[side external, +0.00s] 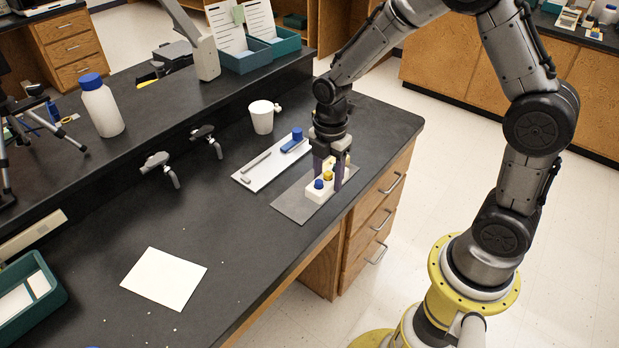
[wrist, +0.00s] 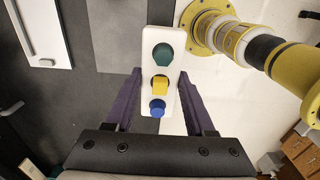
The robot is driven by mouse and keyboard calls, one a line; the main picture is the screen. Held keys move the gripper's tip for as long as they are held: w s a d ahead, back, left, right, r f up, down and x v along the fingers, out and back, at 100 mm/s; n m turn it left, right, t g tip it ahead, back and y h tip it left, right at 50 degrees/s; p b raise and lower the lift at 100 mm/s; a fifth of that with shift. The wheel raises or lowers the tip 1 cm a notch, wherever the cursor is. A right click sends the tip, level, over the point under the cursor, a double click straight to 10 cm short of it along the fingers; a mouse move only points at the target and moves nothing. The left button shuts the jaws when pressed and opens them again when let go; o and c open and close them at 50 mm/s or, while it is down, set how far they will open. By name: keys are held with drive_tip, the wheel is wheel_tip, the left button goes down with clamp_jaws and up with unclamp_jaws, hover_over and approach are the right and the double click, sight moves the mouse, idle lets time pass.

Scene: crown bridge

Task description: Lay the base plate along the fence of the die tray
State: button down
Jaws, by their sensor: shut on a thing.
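A white oblong block (side external: 317,194), which I take for the base plate, carries a teal piece, a yellow piece (wrist: 161,85) and a blue piece in a row. It also shows in the wrist view (wrist: 149,105). My gripper (side external: 330,182) has its purple fingers on both long sides of the block. The block is over the grey mat (side external: 291,206) near the bench's front edge; I cannot tell whether it touches the mat. A flat white tray (side external: 246,180), perhaps the die tray, lies left of the mat with a grey bar and a blue block (side external: 293,142) on it.
A white mug (side external: 262,117) stands behind the white tray. Two bench taps (side external: 205,138) are further left, and a white sheet (side external: 164,279) lies at front left. The black bench between sheet and mat is mostly clear.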

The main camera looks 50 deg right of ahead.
drive_tip(key=s+r, duration=0.3)
drive_tip(key=s, duration=0.2)
drive_tip(key=w+r, duration=0.4)
drive_tip(key=w, duration=0.5)
hover_over(266, 169)
wheel_tip(266, 169, down, 10)
drive_tip(key=shift+r, duration=0.15)
drive_tip(key=shift+f, duration=3.15)
drive_tip(key=shift+f, duration=0.35)
